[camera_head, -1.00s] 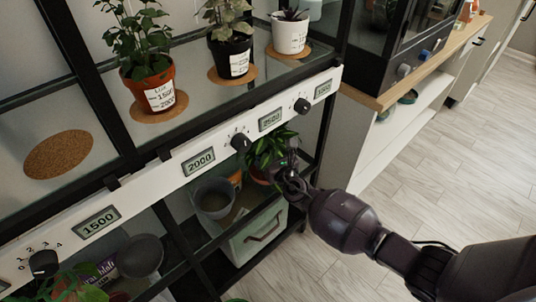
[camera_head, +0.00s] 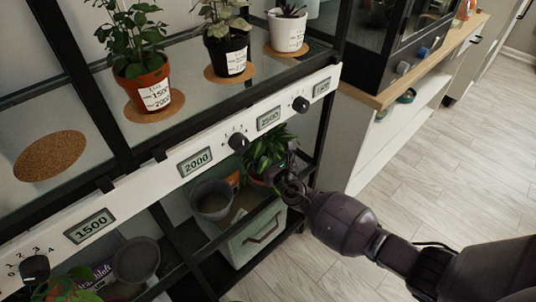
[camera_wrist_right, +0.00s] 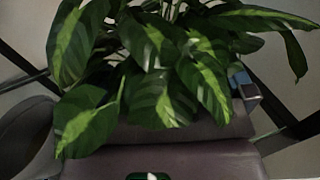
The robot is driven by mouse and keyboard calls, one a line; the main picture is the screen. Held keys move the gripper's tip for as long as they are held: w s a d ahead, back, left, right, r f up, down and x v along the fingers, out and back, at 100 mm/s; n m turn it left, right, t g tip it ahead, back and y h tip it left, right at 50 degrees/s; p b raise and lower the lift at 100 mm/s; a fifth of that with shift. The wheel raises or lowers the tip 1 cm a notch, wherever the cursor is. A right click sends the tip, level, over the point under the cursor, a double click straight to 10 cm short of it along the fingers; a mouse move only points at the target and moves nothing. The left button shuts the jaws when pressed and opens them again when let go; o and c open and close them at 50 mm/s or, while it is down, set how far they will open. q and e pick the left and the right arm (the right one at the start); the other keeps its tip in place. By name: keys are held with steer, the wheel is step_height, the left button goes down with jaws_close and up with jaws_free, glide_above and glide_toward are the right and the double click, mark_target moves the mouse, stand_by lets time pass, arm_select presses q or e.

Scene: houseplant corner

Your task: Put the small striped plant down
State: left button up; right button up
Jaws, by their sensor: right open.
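The small striped plant (camera_head: 264,150) is on the lower level of the rack, below the white control strip, in the head view. Its green leaves with paler stripes fill the top of the right wrist view (camera_wrist_right: 155,75). My right gripper (camera_head: 284,178) is at the plant's right side, close against the leaves. It is open, but its fingers are mostly hidden by foliage. The pot is largely hidden, so I cannot tell whether it touches the fingers or what it rests on. My left gripper is not in view.
The upper shelf holds an orange pot (camera_head: 143,88), a black pot (camera_head: 229,57) and a white pot (camera_head: 287,34) on cork mats; another cork mat (camera_head: 50,156) is bare. Below are a grey pot (camera_head: 211,198) and a pale green crate (camera_head: 262,238). Black rack posts stand close by.

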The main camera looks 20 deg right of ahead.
arm_select(q)
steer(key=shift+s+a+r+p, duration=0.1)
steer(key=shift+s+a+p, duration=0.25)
steer(key=shift+p, duration=0.65)
arm_select(e)
steer(key=s+d, duration=0.1)
steer(key=s, duration=1.1)
steer(key=shift+r, duration=0.3)
arm_select(q)
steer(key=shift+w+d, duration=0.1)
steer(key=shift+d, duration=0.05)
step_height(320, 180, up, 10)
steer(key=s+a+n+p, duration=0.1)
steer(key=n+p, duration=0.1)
steer(key=p, duration=1.3)
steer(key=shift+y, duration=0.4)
arm_select(e)
steer(key=s+d+r+m+g, duration=0.1)
steer(key=s+r+m, duration=0.3)
steer(key=s+m, duration=0.8)
steer(key=s+d+r+m+g+h, duration=0.1)
steer(key=s+r+m+g, duration=0.2)
steer(key=s+m, duration=0.9)
steer(key=s+d+r+m+g, duration=0.1)
steer(key=s+r+m+g, duration=0.2)
steer(key=s+m, duration=0.9)
steer(key=shift+s+r+h, duration=0.15)
steer(key=shift+r+h, duration=0.15)
steer(key=shift+r, duration=0.5)
